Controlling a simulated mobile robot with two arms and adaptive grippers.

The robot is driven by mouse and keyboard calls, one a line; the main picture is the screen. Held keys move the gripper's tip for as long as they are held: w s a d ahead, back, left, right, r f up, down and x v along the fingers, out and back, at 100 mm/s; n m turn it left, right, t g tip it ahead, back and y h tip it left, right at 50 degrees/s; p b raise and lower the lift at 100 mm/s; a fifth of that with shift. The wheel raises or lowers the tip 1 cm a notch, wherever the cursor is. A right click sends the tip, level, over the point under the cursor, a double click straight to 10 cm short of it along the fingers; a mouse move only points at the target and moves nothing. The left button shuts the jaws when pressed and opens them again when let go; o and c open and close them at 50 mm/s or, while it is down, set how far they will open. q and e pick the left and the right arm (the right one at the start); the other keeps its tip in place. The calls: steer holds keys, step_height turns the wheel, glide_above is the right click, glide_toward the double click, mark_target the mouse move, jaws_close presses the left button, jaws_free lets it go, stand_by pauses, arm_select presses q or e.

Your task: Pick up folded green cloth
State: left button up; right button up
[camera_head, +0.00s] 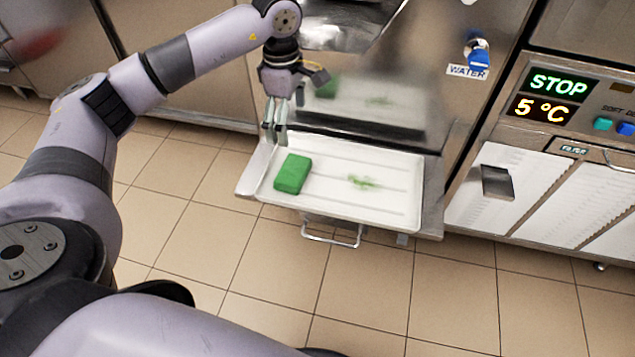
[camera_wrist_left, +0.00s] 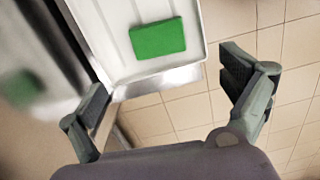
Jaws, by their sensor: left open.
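The folded green cloth (camera_head: 293,174) lies flat near the left end of a white tray (camera_head: 330,208). In the left wrist view the cloth (camera_wrist_left: 158,39) lies beyond the open fingers, near the tray's (camera_wrist_left: 121,62) near edge. My left gripper (camera_head: 275,134) hangs above the tray's back left corner, up and left of the cloth, apart from it. Its two fingers (camera_wrist_left: 168,95) are spread with nothing between them in the left wrist view. My right gripper does not show.
A green smear (camera_head: 362,182) marks the middle of the tray. The tray rests on a metal shelf (camera_head: 250,178) in front of a steel machine. A handle (camera_head: 331,238) sticks out below. A panel reading STOP (camera_head: 558,85) stands right. Tiled floor is clear in front.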

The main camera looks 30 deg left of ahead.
arm_select(q)
steer(key=b, duration=0.1)
glide_above(293, 170)
step_height(293, 170, down, 11)
steer(key=shift+s+f, duration=0.1)
steer(key=shift+s, duration=0.05)
steer(key=shift+f+b, duration=0.7)
steer(key=shift+f, duration=2.2)
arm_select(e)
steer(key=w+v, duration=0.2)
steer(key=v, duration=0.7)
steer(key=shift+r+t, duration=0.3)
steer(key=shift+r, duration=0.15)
arm_select(q)
steer(key=shift+c, duration=0.2)
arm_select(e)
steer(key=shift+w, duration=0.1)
arm_select(q)
steer(key=c, duration=0.8)
